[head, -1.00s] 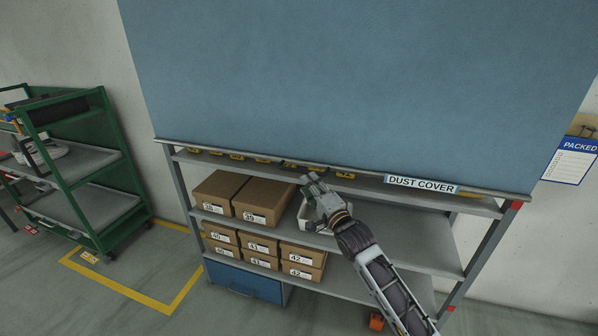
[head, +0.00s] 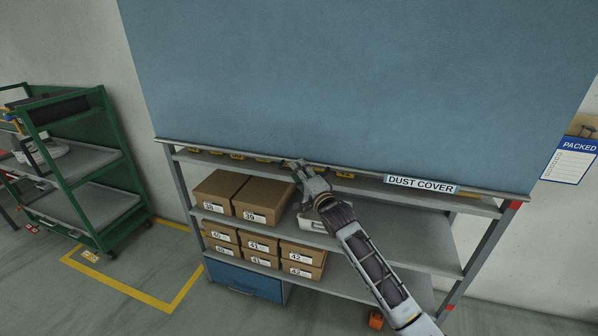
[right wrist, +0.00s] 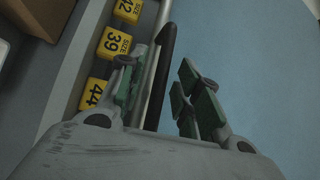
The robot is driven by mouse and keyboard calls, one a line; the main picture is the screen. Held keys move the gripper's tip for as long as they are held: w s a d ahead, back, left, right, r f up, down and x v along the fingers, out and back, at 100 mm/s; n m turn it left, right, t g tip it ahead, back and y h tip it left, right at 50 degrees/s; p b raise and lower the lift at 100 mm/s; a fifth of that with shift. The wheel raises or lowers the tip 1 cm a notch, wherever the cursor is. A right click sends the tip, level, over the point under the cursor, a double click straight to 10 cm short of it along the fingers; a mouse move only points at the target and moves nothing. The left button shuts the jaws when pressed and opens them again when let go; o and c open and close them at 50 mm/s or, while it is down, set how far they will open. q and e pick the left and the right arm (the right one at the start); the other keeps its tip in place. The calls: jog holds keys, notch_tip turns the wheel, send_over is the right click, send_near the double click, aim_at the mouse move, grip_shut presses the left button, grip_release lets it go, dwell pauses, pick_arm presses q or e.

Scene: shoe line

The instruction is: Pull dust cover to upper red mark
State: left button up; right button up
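The blue dust cover (head: 350,80) hangs over the upper rack, with a grey bar (head: 480,192) and a "DUST COVER" label along its lower edge. An upper red mark (head: 517,205) shows on the right post just below the bar's right end; a lower red mark (head: 451,308) is farther down. My right gripper (head: 297,164) is at the bar, left of the label. In the right wrist view its fingers (right wrist: 162,92) are apart, one on each side of the bar and a dark strip (right wrist: 167,45); firm contact is not visible. My left gripper is out of view.
Brown shoe boxes (head: 265,199) and a white box (head: 312,222) stand on the shelf below the bar. Yellow size tags (right wrist: 115,42) line the shelf edge. A green cart (head: 75,165) stands left; a packed sheet (head: 570,161) hangs on the right wall.

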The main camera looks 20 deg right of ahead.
jog(key=shift+w, duration=0.25)
grip_shut()
dwell(0.3)
